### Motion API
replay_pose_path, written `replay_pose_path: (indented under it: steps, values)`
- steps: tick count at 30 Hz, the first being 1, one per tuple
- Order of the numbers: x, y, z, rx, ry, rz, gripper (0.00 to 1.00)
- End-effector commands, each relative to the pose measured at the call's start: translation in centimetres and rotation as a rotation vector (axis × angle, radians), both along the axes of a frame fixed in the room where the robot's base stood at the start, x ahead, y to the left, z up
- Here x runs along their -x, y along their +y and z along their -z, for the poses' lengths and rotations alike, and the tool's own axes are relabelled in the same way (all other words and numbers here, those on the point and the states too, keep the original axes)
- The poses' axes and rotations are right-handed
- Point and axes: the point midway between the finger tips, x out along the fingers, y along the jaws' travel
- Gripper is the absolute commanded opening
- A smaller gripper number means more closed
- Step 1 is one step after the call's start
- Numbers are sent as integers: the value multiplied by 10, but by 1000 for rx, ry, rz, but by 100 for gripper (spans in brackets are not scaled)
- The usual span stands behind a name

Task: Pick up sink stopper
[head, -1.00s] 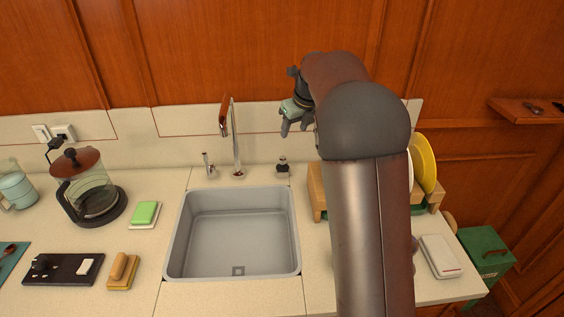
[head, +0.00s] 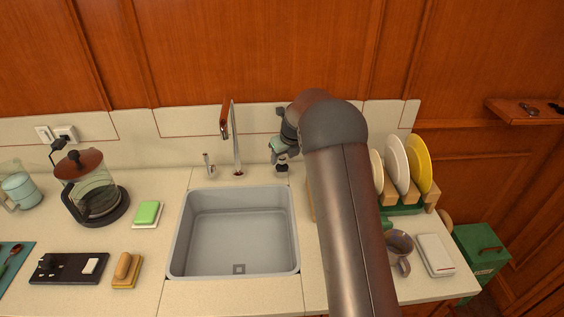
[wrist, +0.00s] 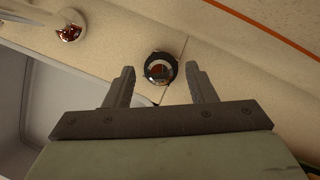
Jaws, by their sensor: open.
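The sink stopper (head: 282,168) is a small dark piece with a shiny top, standing on the counter behind the sink's back right corner. In the wrist view the stopper (wrist: 160,68) shows from above as a dark round ring with a chrome and reddish centre. My gripper (head: 281,158) is right above it in the head view and partly hides it. In the wrist view my gripper (wrist: 160,80) is open, with one finger on each side of the stopper's line. The stopper appears a little beyond the fingertips, and no contact shows.
The sink (head: 235,230) lies in front, with the faucet (head: 237,150) to the left of my gripper. A dish rack (head: 414,208) with plates and a mug (head: 398,250) stand to the right of my arm. A green sponge (head: 147,213) lies left of the sink.

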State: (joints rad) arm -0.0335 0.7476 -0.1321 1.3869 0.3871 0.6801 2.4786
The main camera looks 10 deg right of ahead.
Motion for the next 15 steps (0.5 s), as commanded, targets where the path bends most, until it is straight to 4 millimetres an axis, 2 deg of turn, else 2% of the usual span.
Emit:
replay_pose_path:
  steps: [3,6,13,15]
  values:
    - [-6,1,15,0,2,1,51]
    - [-8,3,21,0,1,0,51]
    - [-9,3,23,0,0,0,51]
    - [-9,3,23,0,0,0,31]
